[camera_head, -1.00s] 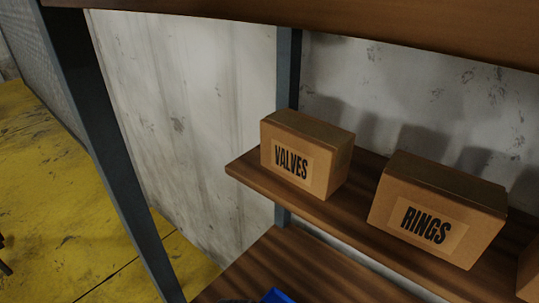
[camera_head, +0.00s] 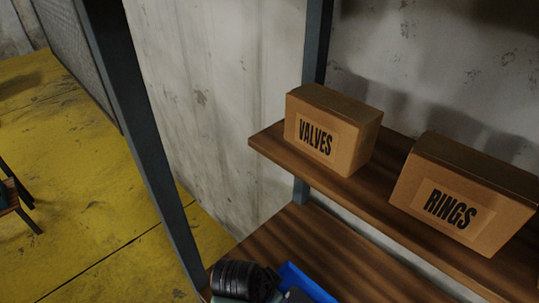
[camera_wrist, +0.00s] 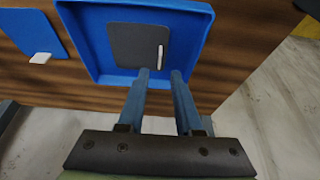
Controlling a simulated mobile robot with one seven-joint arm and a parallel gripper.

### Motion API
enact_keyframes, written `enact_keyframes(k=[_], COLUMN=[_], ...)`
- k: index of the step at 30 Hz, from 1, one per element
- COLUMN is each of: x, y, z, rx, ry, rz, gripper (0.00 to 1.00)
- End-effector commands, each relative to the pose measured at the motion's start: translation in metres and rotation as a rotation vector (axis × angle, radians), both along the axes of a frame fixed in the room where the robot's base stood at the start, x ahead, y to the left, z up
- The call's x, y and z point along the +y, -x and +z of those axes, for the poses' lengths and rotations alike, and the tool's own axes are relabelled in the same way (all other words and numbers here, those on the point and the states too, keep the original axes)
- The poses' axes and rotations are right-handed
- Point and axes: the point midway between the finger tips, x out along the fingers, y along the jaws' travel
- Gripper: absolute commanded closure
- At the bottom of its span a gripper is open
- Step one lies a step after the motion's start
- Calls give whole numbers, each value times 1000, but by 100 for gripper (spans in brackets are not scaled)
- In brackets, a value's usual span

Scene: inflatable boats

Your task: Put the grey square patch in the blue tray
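The grey square patch (camera_wrist: 138,45) lies inside the blue tray (camera_wrist: 95,45) in the wrist view. It has a white upright tab (camera_wrist: 160,57) on its right side. My gripper (camera_wrist: 161,76) is open, its two fingers apart with nothing between them. The fingertips are over the near side of the tray, just short of the patch; their height above it is hard to judge. In the head view the blue tray (camera_head: 307,284) shows only partly at the bottom edge, and the patch cannot be made out clearly there.
A blue flat piece (camera_wrist: 30,32) with a white tab lies left of the tray on the wooden worktop (camera_head: 350,268). A shelf above holds the VALVES box (camera_head: 333,130) and the RINGS box (camera_head: 463,200). A dark post (camera_head: 150,160) stands at the left.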

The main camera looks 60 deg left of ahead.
Motion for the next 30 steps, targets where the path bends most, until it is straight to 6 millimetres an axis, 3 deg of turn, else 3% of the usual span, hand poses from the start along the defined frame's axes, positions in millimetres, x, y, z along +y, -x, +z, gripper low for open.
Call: enact_keyframes(k=[6, 10, 30], x=[-3, -4, -5], y=[13, 18, 20], z=[35, 46, 49], rx=[-3, -2, 0], ry=[-2, 0, 1], rz=[0, 1, 1], gripper=[66, 66, 66])
